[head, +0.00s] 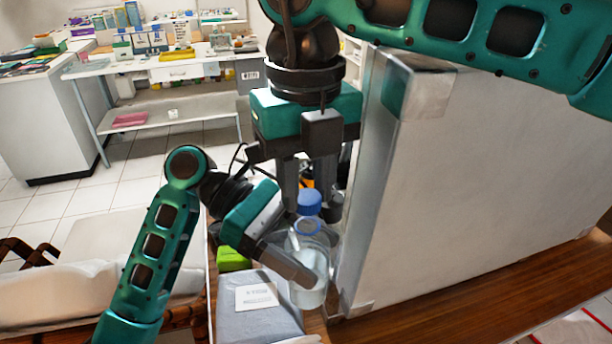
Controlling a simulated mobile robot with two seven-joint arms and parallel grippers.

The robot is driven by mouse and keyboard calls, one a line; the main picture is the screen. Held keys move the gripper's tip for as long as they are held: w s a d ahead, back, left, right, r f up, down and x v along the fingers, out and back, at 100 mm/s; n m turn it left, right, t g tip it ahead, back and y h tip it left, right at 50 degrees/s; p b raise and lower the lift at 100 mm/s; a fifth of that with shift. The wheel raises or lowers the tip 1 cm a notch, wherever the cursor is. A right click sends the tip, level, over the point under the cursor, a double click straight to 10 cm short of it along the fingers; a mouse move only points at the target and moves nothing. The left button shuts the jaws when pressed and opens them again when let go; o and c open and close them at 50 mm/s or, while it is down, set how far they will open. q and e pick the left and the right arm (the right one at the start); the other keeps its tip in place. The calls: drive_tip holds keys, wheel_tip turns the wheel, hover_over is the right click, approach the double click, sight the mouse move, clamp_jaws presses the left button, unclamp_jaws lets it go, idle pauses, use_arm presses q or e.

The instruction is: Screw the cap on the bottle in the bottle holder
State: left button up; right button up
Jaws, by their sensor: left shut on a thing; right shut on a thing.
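A clear bottle (309,295) with a blue ring at its neck stands roughly upright beside the large white box. My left gripper (308,268) is shut on the bottle's body, with one grey finger across its front. The blue cap (309,203) is just above the bottle's neck. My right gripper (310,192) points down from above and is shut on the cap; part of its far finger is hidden. Whether the cap touches the neck I cannot tell. I cannot make out a bottle holder.
The large white box (480,170) stands close on the right. A grey box (255,305) with a white label lies in front of the bottle at left, with a green item (233,259) behind it. A cluttered white table (160,62) is far back.

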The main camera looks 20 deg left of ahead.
drive_tip(key=shift+f, duration=0.6)
drive_tip(key=shift+f, duration=0.3)
